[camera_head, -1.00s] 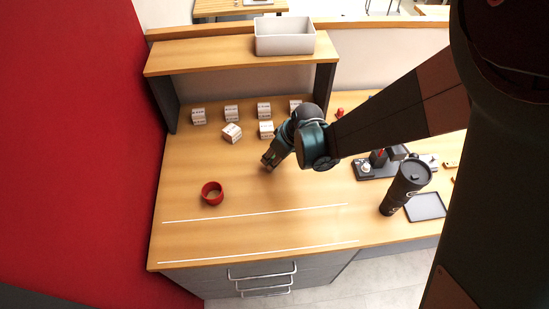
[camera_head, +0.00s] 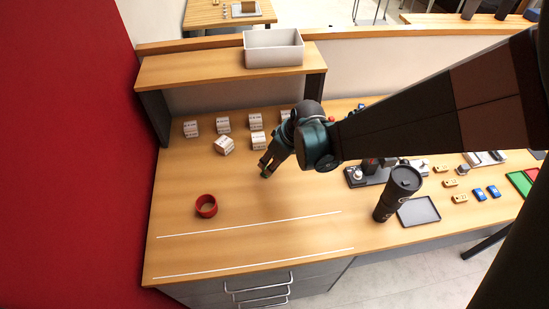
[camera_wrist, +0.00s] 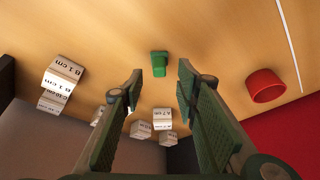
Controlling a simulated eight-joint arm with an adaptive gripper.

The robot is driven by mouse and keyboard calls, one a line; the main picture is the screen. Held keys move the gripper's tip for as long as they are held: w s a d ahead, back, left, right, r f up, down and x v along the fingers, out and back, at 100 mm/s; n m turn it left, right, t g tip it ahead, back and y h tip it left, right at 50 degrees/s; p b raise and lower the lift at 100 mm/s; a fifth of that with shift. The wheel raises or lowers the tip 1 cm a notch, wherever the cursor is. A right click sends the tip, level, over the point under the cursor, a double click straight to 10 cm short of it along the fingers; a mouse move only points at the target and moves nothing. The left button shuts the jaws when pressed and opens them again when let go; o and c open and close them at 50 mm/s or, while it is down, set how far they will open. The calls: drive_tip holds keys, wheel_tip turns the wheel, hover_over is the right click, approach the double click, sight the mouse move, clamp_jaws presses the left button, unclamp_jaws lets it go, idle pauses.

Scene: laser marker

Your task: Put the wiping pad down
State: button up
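A small green piece (camera_wrist: 159,63), which I take to be the wiping pad, is on the wooden table in the wrist view. It lies just past my fingertips, in line with the gap between them. My gripper (camera_wrist: 159,82) is open, with bare space on both sides of the green piece and neither finger touching it. In the head view my gripper (camera_head: 265,169) points down at the middle of the table; the pad is mostly hidden or too small to make out there.
A red ring-shaped cup (camera_head: 206,206) stands left of my gripper. Several white labelled blocks (camera_head: 224,145) stand behind it, below a shelf (camera_head: 200,68) with a grey bin (camera_head: 273,48). A black tumbler (camera_head: 399,194) and tray (camera_head: 418,211) are at right. The table's front middle is clear.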

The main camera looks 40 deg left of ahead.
drive_tip(key=shift+v, duration=2.9)
drive_tip(key=shift+r, duration=0.1)
drive_tip(key=w+d+r+m+t, duration=0.1)
drive_tip(key=w+d+r+m, duration=0.3)
drive_tip(key=d, duration=0.6)
drive_tip(key=d+r+m+t+h, duration=0.15)
drive_tip(key=d+r, duration=0.35)
drive_tip(key=d, duration=0.6)
drive_tip(key=w+d+r+m+t, duration=0.25)
drive_tip(key=d+r, duration=0.25)
drive_tip(key=d, duration=0.5)
drive_tip(key=s+d+r+m+t+h, duration=0.1)
drive_tip(key=s+d+m, duration=0.3)
drive_tip(key=d, duration=0.9)
drive_tip(key=s+d+r+m+t+h, duration=0.1)
drive_tip(key=s+d+m, duration=0.4)
drive_tip(key=d, duration=0.8)
drive_tip(key=shift+s+d+r+h, duration=0.15)
drive_tip(key=shift+s+r+h, duration=0.15)
drive_tip(key=shift+s+h, duration=0.3)
